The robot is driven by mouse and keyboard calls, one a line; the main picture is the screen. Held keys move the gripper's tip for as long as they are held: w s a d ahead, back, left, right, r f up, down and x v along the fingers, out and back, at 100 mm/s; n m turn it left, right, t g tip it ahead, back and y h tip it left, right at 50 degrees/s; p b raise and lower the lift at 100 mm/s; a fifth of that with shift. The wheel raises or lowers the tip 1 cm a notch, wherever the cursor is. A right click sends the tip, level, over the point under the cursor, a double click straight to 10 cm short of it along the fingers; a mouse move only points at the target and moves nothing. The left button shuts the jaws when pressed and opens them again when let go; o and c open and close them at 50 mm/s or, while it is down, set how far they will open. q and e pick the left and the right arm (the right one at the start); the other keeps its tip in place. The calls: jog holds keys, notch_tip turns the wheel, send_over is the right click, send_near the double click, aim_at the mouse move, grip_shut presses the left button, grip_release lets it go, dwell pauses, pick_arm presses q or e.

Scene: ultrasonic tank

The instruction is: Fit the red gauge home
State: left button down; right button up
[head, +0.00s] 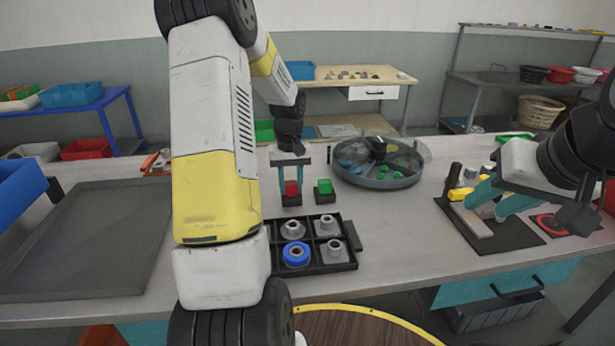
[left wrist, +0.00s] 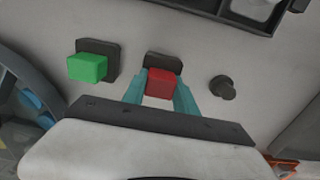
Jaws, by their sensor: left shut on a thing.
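The red gauge (head: 291,187) is a small red block between the teal fingers of my left gripper (head: 289,180). My left gripper is shut on it, also clear in the left wrist view (left wrist: 163,84). A black square base (head: 291,200) is right beneath the gauge, and its edge shows behind it in the left wrist view (left wrist: 163,60). I cannot tell whether the gauge is fully seated. A green block (head: 324,185) stands on a like black base (head: 323,198) beside it. My right gripper (head: 497,204) has its fingers apart over a black mat (head: 512,233) at the right.
A black compartment tray (head: 317,266) with grey rings and a blue ring (head: 296,254) lies in front. A round grey tray (head: 378,182) stands behind right. A black knob (left wrist: 222,88) sits beside the red gauge. A flat dark tray (head: 85,240) fills the left of the table.

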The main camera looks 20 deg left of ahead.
aim_at(292, 182)
pick_arm(q)
jog(key=shift+s+f, duration=0.1)
jog(key=shift+f, duration=0.05)
jog(key=c, duration=0.9)
grip_release()
jog(key=shift+d, duration=0.1)
jog(key=shift+s+a+f, duration=0.1)
jog(key=shift+s+a, duration=0.05)
jog(key=shift+a, duration=0.1)
jog(key=shift+r, duration=0.45)
jog(key=r, duration=0.7)
jog(key=shift+w+d+r, duration=0.2)
jog(key=shift+w+d, duration=0.05)
jog(key=shift+d, duration=0.05)
jog(key=shift+r, duration=0.1)
